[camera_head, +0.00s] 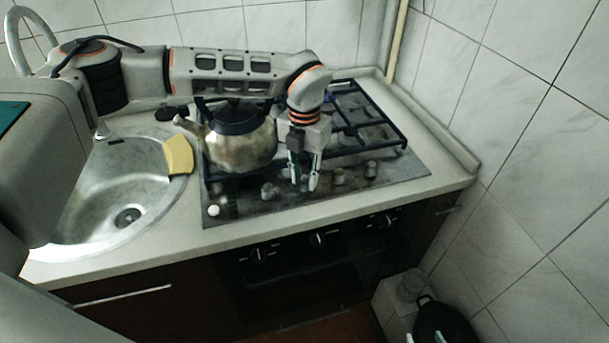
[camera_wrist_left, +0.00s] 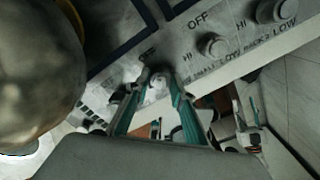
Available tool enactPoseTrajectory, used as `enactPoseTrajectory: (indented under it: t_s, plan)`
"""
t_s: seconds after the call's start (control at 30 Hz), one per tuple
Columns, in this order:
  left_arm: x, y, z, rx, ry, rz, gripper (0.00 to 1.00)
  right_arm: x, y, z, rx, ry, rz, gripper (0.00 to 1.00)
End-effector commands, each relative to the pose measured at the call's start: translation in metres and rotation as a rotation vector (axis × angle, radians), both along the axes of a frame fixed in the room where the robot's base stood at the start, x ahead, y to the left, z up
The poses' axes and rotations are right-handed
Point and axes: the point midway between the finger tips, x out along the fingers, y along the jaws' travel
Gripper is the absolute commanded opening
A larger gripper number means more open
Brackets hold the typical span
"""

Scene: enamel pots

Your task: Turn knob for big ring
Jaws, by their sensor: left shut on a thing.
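My left gripper (camera_head: 303,186) points down at the front of the black hob (camera_head: 240,204). In the left wrist view its teal fingers (camera_wrist_left: 158,98) are shut on a small grey knob (camera_wrist_left: 158,84), near printed OFF lettering. In the head view the fingers mostly hide this knob. Other knobs stand beside it: one to the left (camera_head: 268,190) and others to the right (camera_head: 339,177). The wrist view shows two more (camera_wrist_left: 211,44). Which burner each knob serves cannot be read. The tips of my right gripper (camera_head: 423,338) show apart at the bottom edge.
A worn metal kettle (camera_head: 238,148) stands on the hob close left of my left gripper. A round sink (camera_head: 110,195) with a yellow sponge (camera_head: 178,155) lies further left. Oven knobs (camera_head: 317,239) line the front below the worktop. A tiled wall (camera_head: 550,150) bounds the right.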

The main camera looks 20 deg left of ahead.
Motion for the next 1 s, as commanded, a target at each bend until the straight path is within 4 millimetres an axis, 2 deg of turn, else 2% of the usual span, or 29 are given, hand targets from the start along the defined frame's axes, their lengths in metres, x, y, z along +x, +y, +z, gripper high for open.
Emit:
enactPoseTrajectory:
  t_s: [0.37, 0.4, 0.47, 0.83, 1.0]
  plan:
    - [0.001, 0.000, 0.001, -0.001, -0.003, 0.005, 0.02, 0.000, 0.000, 0.000, 0.000, 0.000, 0.000, 0.40]
    - [0.001, 0.000, 0.001, -0.001, -0.003, 0.005, 0.26, 0.000, 0.000, 0.000, 0.000, 0.000, 0.000, 0.40]
    - [0.001, 0.000, 0.001, -0.001, -0.003, 0.005, 0.40, 0.000, 0.000, 0.000, 0.000, 0.000, 0.000, 0.40]
    - [0.001, 0.000, 0.002, 0.000, -0.002, 0.004, 0.40, -0.001, -0.001, -0.002, -0.004, 0.004, 0.000, 0.40]
    - [0.001, 0.000, 0.020, -0.001, -0.003, 0.005, 0.40, -0.001, -0.001, -0.002, -0.002, 0.004, 0.000, 0.40]
